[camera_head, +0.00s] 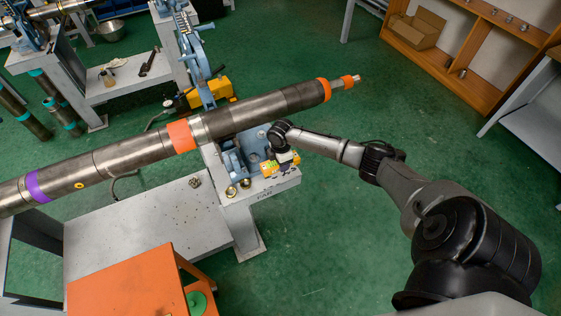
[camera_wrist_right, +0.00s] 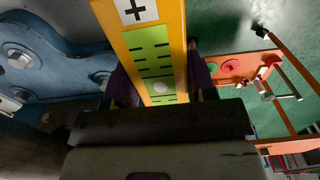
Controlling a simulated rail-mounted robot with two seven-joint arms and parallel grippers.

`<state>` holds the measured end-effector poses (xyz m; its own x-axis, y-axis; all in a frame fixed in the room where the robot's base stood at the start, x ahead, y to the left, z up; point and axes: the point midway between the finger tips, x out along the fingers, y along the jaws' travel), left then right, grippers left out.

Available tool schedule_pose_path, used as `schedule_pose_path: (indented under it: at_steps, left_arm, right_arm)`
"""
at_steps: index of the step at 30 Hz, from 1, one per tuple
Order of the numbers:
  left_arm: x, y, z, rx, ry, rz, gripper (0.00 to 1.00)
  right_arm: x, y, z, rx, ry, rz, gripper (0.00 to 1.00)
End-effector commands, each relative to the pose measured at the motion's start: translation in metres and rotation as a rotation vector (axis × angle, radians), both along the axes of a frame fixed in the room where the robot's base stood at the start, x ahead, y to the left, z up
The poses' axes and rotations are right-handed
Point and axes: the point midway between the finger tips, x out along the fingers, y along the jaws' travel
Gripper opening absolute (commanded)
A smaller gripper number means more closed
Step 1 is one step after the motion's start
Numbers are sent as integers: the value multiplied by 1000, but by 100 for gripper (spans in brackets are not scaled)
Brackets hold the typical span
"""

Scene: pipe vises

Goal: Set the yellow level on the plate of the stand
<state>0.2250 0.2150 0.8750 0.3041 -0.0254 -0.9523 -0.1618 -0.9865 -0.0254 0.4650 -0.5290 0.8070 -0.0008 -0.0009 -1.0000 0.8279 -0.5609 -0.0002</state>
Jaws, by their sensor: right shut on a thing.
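The yellow level (camera_head: 268,170) shows in the head view low over the front of the stand (camera_head: 262,205) marked FAR. Whether it touches the plate there is hard to tell. My right gripper (camera_head: 283,166) is above it, shut on it. In the right wrist view the level (camera_wrist_right: 155,62), with green faces and a black cross on a white patch, stands out lengthwise between the two dark fingers (camera_wrist_right: 160,90). My left gripper is in neither view.
A long steel pipe (camera_head: 240,112) with orange bands crosses above the stand, close behind my right gripper. An orange table (camera_head: 130,285) is at the lower left. The green floor at right is mostly clear.

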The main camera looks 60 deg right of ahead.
Motion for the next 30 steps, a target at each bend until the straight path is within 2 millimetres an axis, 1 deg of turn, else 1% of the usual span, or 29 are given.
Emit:
schedule_pose_path:
  at_steps: [1, 12, 21, 30]
  left_arm:
    - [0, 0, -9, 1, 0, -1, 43]
    - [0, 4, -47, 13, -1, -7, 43]
    - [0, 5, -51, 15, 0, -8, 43]
    - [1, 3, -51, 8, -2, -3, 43]
  right_arm:
    - [0, 0, -9, -1, -1, 0, 8]
    - [0, 0, -44, -1, -2, -1, 8]
    - [1, -1, -58, 0, -2, -1, 8]
    - [1, 0, -60, 0, -2, -1, 8]
